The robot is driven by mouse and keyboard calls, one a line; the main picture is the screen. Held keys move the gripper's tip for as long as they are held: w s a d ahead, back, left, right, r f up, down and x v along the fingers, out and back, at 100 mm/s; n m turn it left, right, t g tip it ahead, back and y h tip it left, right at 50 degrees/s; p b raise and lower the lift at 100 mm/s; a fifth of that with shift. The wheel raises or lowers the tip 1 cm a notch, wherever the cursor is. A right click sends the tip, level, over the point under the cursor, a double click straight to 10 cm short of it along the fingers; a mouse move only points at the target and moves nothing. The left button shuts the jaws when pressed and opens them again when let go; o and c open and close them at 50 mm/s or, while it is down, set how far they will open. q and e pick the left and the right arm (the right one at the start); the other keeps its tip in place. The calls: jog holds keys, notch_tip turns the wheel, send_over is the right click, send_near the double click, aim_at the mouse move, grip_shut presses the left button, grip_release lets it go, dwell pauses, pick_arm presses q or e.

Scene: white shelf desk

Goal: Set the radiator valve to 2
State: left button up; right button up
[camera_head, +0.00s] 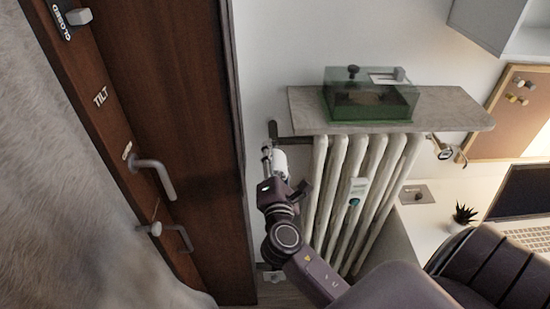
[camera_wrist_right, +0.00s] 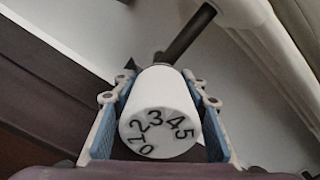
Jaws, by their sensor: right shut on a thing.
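The radiator valve (camera_wrist_right: 158,95) is a white cylindrical knob with black numbers 0 to 5 on its end face. It also shows in the head view (camera_head: 280,160), beside the radiator's upper left. My right gripper (camera_wrist_right: 160,102) has its blue-padded fingers on both sides of the knob and is shut on it. In the head view my right gripper (camera_head: 276,172) hides part of the knob. The 2 sits at the face's upper left, with 3 at the top. A small dark mark (camera_wrist_right: 123,78) shows behind the knob's left side. My left gripper is out of view.
The white radiator (camera_head: 340,215) stands close to the right of my right gripper. A stone shelf (camera_head: 455,110) above it carries a green glass box (camera_head: 370,108). A brown door (camera_head: 190,110) with a lever handle (camera_head: 157,175) is at the left. A desk with a laptop (camera_head: 522,205) is at the right.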

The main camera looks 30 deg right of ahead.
dwell(0.4)
jog(key=o, duration=1.2)
jog(key=v, duration=1.2)
jog(key=shift+f, duration=0.1)
